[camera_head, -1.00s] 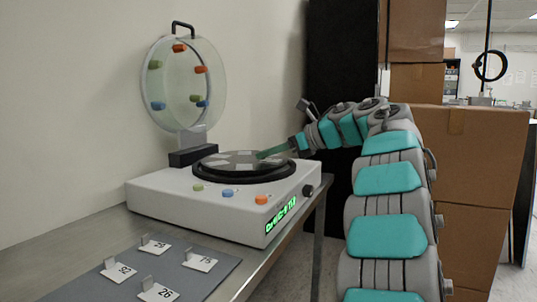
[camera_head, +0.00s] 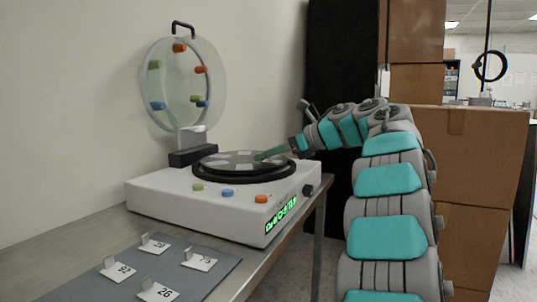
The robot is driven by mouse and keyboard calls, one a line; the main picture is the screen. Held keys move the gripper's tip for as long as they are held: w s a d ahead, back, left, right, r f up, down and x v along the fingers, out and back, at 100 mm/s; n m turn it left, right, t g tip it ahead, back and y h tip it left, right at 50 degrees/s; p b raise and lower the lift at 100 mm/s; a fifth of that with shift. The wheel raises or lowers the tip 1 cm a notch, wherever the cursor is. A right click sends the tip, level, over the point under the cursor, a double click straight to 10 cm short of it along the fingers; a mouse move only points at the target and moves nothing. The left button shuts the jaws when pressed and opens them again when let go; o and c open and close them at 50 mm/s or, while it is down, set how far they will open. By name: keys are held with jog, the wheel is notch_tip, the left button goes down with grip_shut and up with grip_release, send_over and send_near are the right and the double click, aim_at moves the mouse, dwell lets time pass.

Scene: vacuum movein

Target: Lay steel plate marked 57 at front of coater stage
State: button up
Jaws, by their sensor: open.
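The coater stage is a dark round disc (camera_head: 233,168) on top of a white machine (camera_head: 215,205), with several pale patches on it. I cannot read a 57 on any of them. My gripper (camera_head: 258,156) is low over the right rear part of the disc, with slim green fingers pointing left. It is open. Its fingertips are too small to show whether they touch anything, and no plate is clearly seen between them.
A clear round lid (camera_head: 183,85) stands raised behind the stage. A grey mat (camera_head: 200,283) at front left holds several small numbered cards, such as 92 (camera_head: 120,271) and 26 (camera_head: 158,291). Cardboard boxes (camera_head: 475,190) stand at right, behind my arm.

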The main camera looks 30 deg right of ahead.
jog(key=shift+r, duration=0.25)
jog(key=v, duration=1.2)
jog(key=shift+f, duration=0.1)
dwell(0.7)
